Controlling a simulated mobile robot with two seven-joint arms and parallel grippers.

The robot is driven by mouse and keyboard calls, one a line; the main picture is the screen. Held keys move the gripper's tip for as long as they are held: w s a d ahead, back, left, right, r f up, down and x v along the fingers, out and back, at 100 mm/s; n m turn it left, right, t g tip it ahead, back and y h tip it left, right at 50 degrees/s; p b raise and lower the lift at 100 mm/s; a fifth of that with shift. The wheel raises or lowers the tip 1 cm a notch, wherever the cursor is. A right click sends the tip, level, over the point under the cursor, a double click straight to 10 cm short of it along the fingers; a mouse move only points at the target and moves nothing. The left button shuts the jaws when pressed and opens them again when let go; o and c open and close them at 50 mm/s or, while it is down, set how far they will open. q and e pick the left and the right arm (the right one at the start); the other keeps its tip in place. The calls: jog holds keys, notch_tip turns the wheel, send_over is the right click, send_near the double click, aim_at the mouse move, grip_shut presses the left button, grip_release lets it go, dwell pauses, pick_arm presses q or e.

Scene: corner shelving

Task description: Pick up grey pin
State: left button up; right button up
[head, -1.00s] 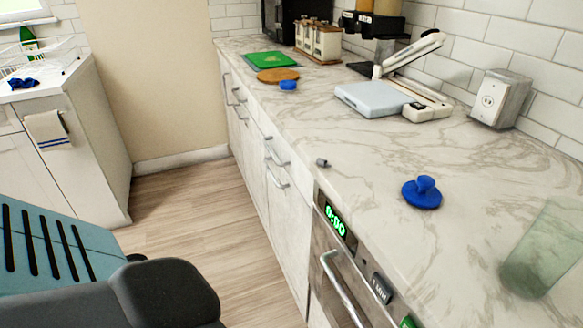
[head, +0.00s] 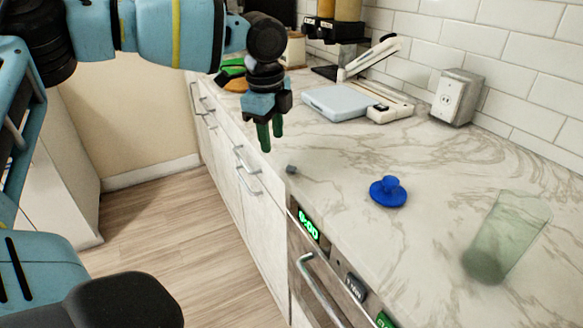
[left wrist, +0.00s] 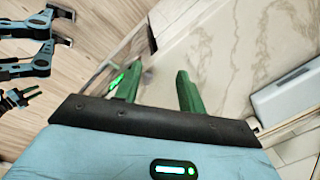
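The grey pin (head: 291,169) is a small grey cylinder on the marble counter, close to its front edge above the oven. My left gripper (head: 271,143) hangs with green fingers pointing down, a little above and to the left of the pin in the head view. In the left wrist view its two fingers (left wrist: 156,85) stand apart with nothing held between them. I cannot make out the pin clearly in the left wrist view.
A blue knobbed lid (head: 389,191) and a tilted translucent green cup (head: 505,237) are right of the pin. A pale blue-grey scale-like slab (head: 338,102) and an outlet box (head: 457,97) stand further back. The counter around the pin is clear.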

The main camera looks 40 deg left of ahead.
aim_at(290, 166)
pick_arm(q)
jog(key=shift+m, duration=0.4)
jog(key=d+r, duration=0.2)
jog(key=d, duration=0.2)
jog(key=shift+w+r, duration=0.2)
jog(key=shift+r, duration=0.2)
jog(key=shift+w+f, duration=0.15)
jog(key=shift+f, duration=1.2)
jog(key=shift+d+f, duration=0.15)
jog(key=shift+f, duration=2.45)
grip_shut()
